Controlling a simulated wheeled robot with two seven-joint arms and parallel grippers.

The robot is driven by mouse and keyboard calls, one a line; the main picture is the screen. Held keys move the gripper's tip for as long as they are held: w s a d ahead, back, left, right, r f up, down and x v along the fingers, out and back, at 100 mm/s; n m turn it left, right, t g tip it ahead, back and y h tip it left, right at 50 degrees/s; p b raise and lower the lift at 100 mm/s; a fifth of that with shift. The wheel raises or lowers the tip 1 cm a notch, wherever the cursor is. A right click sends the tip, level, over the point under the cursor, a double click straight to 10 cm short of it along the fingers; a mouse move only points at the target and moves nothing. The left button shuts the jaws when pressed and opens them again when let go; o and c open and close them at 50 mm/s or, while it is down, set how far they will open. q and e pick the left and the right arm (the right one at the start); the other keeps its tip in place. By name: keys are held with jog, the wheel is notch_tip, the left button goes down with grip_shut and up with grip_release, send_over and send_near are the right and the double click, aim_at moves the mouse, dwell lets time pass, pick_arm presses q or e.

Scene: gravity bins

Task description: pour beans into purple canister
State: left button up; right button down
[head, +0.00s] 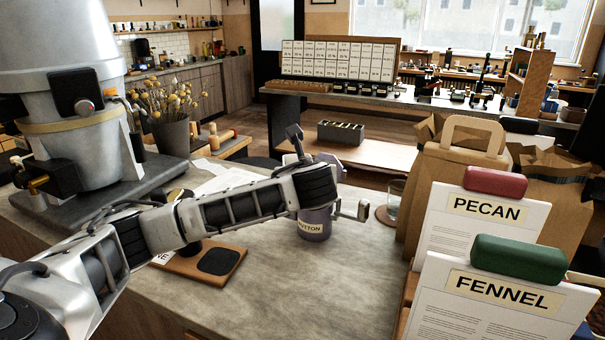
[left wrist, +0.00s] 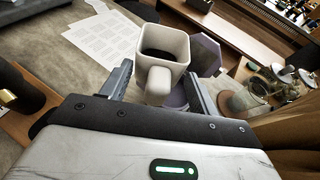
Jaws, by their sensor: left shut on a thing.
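A purple canister (head: 315,224) with a label partly reading "TTON" stands on the counter, its upper part hidden behind my left arm. A purple angular piece, seemingly its open lid, shows in the left wrist view (left wrist: 207,54). My left gripper (left wrist: 163,88) is shut on a white square cup (left wrist: 158,48) by its handle. The cup looks upright, with dark contents inside, and is in front of the purple canister in that view. The cup is hidden by my arm in the head view. My right gripper is in neither view.
A grey machine (head: 75,95) and dried flowers (head: 170,112) stand at left. A glass (head: 394,200) and paper bags (head: 455,165) are at right, with PECAN and FENNEL cards (head: 497,300) nearer.

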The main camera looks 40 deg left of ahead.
pick_arm(q)
jog(key=shift+s+d+f, duration=0.1)
jog(key=shift+d, duration=0.1)
notch_tip(320, 180, down, 2)
jog(key=shift+f, duration=0.1)
jog(key=shift+m+y, duration=0.4)
jog(key=shift+m, duration=0.3)
jog(key=shift+r+m+g+y, duration=0.2)
jog(key=shift+m+g+y, duration=0.1)
jog(key=shift+m+g, duration=0.35)
jog(key=m, duration=0.1)
jog(key=m+y, duration=0.1)
jog(key=m+g+y, duration=0.1)
jog(key=shift+w+d, duration=0.25)
jog(key=shift+s+a+f+m, duration=0.1)
jog(key=shift+a+m, duration=0.05)
jog(key=shift+m, duration=0.1)
jog(key=shift+f+m+y, duration=0.1)
jog(key=shift+m+y, duration=0.3)
jog(key=shift+m, duration=0.2)
